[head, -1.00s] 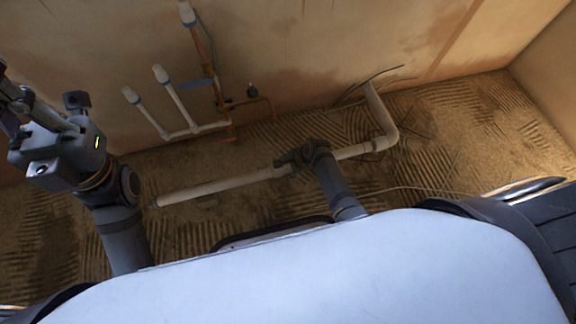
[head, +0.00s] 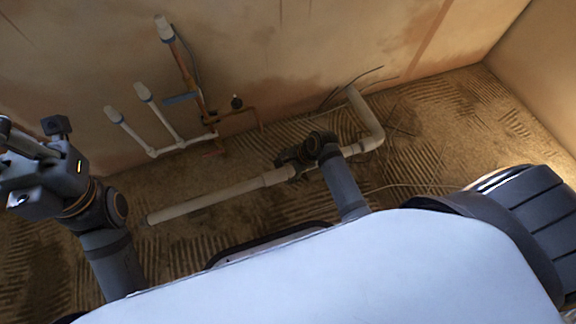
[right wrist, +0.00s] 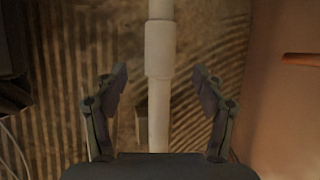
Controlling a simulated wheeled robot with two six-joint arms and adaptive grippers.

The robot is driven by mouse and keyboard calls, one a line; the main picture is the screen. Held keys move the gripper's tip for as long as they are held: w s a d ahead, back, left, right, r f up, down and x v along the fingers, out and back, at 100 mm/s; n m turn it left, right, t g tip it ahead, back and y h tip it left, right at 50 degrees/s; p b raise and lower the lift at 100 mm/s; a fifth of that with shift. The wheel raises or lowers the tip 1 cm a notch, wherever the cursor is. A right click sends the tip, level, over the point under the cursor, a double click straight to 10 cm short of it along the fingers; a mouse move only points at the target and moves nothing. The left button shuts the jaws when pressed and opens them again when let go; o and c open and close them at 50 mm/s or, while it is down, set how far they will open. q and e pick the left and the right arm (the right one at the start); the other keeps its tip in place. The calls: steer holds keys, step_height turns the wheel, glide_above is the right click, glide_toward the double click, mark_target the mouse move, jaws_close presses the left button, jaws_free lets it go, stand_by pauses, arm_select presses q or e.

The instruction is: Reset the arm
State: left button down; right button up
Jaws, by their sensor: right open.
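My right gripper (head: 290,158) is over the white floor pipe in the head view, dark and hard to make out there. In the right wrist view its two fingers (right wrist: 159,82) stand apart, open. The pipe (right wrist: 160,50) with its wider sleeve runs lengthwise in the gap between them, beyond the fingers. I see no grip on it; whether anything touches it I cannot tell. My left arm rises at the left of the head view, with its wrist (head: 45,175) at the picture edge. Its fingers are mostly cut off.
The white pipe (head: 205,203) lies along the ridged floor and bends up toward the wall at right. Thin white pipes (head: 160,127) and copper pipes (head: 190,75) stand along the plastered wall. Loose wires (head: 350,85) stick out near the bend. Ridged floor is open at right.

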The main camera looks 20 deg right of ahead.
steer(key=shift+v, duration=1.35)
